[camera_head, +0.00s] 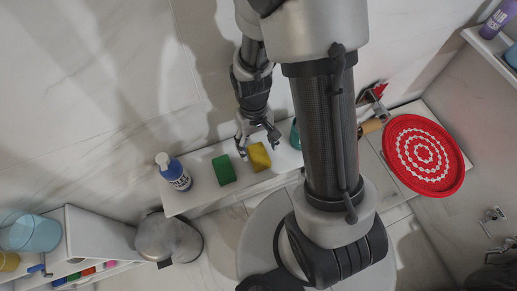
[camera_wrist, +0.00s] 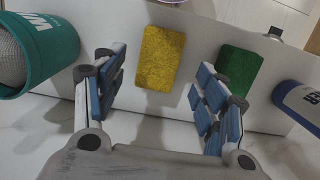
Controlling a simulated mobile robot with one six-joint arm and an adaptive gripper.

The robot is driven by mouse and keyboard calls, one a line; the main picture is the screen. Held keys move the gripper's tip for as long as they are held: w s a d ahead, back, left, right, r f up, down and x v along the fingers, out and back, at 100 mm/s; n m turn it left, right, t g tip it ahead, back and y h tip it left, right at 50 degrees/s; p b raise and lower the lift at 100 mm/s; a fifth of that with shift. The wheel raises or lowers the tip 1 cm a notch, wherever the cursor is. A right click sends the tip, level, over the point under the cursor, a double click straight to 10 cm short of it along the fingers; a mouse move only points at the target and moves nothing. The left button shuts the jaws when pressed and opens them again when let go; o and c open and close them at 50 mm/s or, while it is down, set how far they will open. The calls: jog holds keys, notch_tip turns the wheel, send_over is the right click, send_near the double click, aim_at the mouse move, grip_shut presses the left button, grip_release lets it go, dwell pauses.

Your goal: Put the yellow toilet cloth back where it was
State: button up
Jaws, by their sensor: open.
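The yellow toilet cloth (camera_head: 259,157) is a small yellow block-like piece on a white shelf, beside a green one. In the wrist view the yellow cloth (camera_wrist: 161,58) lies flat on the white surface, ahead of my gripper and between the lines of its two fingers. My gripper (camera_head: 258,147) is above the shelf, close to the yellow cloth. In the wrist view my gripper (camera_wrist: 158,84) has its blue-padded fingers wide apart with nothing between them. From these views I cannot tell the exact height between the fingertips and the cloth.
A green cloth (camera_wrist: 237,69) lies right of the yellow one in the wrist view. A blue-and-white bottle (camera_head: 174,171) stands at the shelf's left end. A teal container (camera_wrist: 41,50) stands left of my gripper. A red round piece (camera_head: 423,155) is at the right.

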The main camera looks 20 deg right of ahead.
notch_tip(320, 180, up, 7)
jog(key=w+p, duration=0.1)
jog(key=p, duration=0.1)
notch_tip(320, 180, up, 13)
jog(key=t, duration=0.3)
send_over(256, 150)
jog(key=s, duration=0.2)
jog(key=s+r+t, duration=0.3)
jog(key=s+r, duration=0.5)
jog(key=r, duration=0.1)
jog(key=shift+s+d+r, duration=0.15)
jog(key=shift+s+r, duration=0.05)
jog(key=shift+r, duration=0.15)
